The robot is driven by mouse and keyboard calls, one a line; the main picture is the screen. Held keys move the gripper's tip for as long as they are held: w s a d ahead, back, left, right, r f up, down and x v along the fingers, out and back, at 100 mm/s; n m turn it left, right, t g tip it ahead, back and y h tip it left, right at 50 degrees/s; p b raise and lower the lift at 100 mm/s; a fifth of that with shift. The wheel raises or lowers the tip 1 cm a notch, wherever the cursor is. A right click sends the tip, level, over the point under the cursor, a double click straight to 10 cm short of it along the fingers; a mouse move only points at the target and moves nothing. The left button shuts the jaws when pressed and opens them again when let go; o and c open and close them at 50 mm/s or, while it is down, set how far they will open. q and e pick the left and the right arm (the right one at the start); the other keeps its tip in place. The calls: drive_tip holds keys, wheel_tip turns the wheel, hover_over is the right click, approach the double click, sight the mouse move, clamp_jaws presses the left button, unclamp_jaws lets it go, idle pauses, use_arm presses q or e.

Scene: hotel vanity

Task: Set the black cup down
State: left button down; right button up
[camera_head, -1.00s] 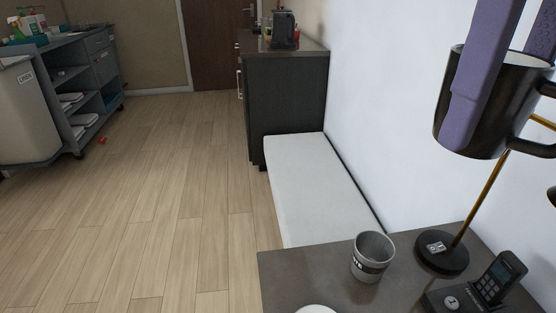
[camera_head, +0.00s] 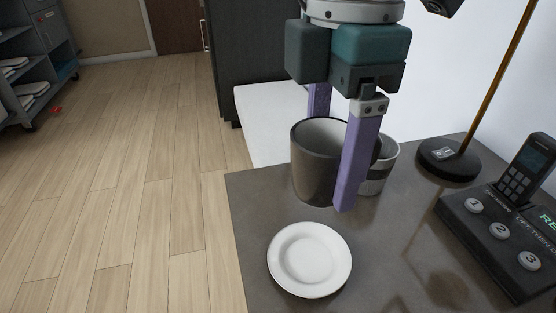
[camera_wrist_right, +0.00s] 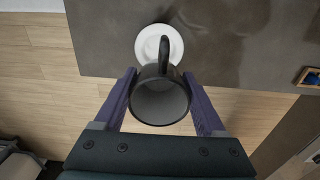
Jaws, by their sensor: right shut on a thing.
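The black cup (camera_head: 312,172) is between the purple fingers of my right gripper (camera_head: 330,160), which is shut on it. In the head view the near finger covers the cup's right side. My left gripper is not in view.
A white plate (camera_head: 309,260) lies in front of the cup. A grey banded cup (camera_head: 376,182) stands close behind it, partly hidden. A lamp base (camera_head: 448,160) and a phone on a numbered base (camera_head: 500,230) are at right. The table's left edge is near.

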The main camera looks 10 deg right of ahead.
drive_tip(key=b, duration=0.2)
hover_over(313, 258)
wheel_tip(313, 258, down, 9)
drive_tip(key=shift+f, duration=0.1)
wheel_tip(313, 258, down, 4)
drive_tip(key=shift+f+b, duration=0.15)
drive_tip(key=shift+b, duration=0.75)
drive_tip(key=o, duration=1.2)
drive_tip(key=shift+f, duration=0.1)
